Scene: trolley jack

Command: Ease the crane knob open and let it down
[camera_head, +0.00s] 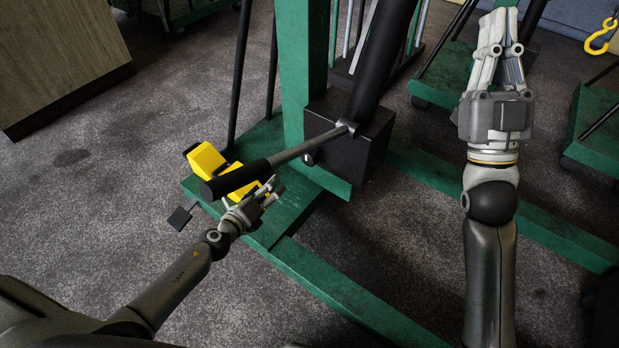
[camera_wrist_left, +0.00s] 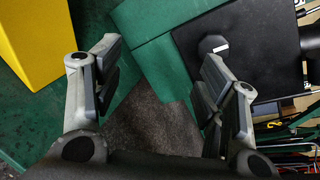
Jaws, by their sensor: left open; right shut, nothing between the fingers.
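The green crane (camera_head: 303,75) stands with a black pump block (camera_head: 340,125) at the foot of its post. A small grey knob (camera_head: 310,158) sticks out of the block, below the pump handle (camera_head: 285,157). In the left wrist view the knob (camera_wrist_left: 213,45) shows against the black block (camera_wrist_left: 240,50), just beyond the right finger. My left gripper (camera_head: 272,188) is open and empty, below the handle and short of the knob; the wrist view shows its spread fingers (camera_wrist_left: 160,62). My right gripper (camera_head: 498,18) is shut and empty, away to the right.
The handle's black grip (camera_head: 235,180) hangs close above my left gripper. A yellow block (camera_head: 207,160) sits on the green base at left. Green legs (camera_head: 340,300) run along the grey floor. A wooden cabinet (camera_head: 60,60) stands upper left, and a yellow hook (camera_head: 598,38) hangs upper right.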

